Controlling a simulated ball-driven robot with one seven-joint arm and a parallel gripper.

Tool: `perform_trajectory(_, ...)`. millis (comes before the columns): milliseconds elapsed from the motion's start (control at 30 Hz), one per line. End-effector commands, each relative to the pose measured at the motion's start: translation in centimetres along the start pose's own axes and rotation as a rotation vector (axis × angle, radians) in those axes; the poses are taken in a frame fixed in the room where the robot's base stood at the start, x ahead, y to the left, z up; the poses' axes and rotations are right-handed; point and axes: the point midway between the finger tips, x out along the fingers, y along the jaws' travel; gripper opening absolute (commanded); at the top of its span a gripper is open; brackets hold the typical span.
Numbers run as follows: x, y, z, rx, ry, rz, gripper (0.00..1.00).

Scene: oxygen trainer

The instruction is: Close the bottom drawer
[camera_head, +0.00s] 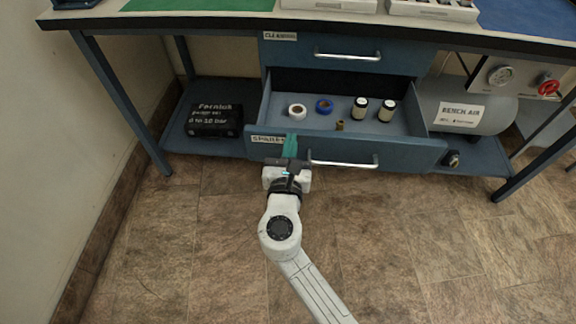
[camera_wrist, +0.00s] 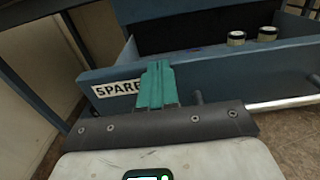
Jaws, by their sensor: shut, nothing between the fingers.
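The bottom drawer (camera_head: 395,157), blue with a label reading "SPARE" and more letters partly covered, is pulled open below the closed "CLEANING" drawer (camera_head: 390,54). Its silver bar handle (camera_head: 345,164) runs across the front. My gripper (camera_head: 290,146) is shut and empty, with its teal fingers at the left part of the drawer front, beside the label. In the wrist view the fingers (camera_wrist: 157,85) overlap the drawer front (camera_wrist: 215,80) left of the handle (camera_wrist: 285,102). I cannot tell whether they touch it.
A black case (camera_head: 215,120) sits on the left shelf, a "BENCH AIR" tank (camera_head: 465,105) on the right. The floor in front is clear.

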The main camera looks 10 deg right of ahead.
Motion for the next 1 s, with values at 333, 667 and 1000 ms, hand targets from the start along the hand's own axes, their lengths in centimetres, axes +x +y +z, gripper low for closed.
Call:
perform_trajectory(333, 10.0, -0.2, -0.3, 0.001, -0.003, -0.005, 0.00)
perform_trajectory(667, 17.1, -0.1, -0.4, 0.000, -0.001, -0.002, 0.00)
perform_trajectory(1000, 20.2, 0.0, -0.1, -0.001, 0.000, 0.000, 0.00)
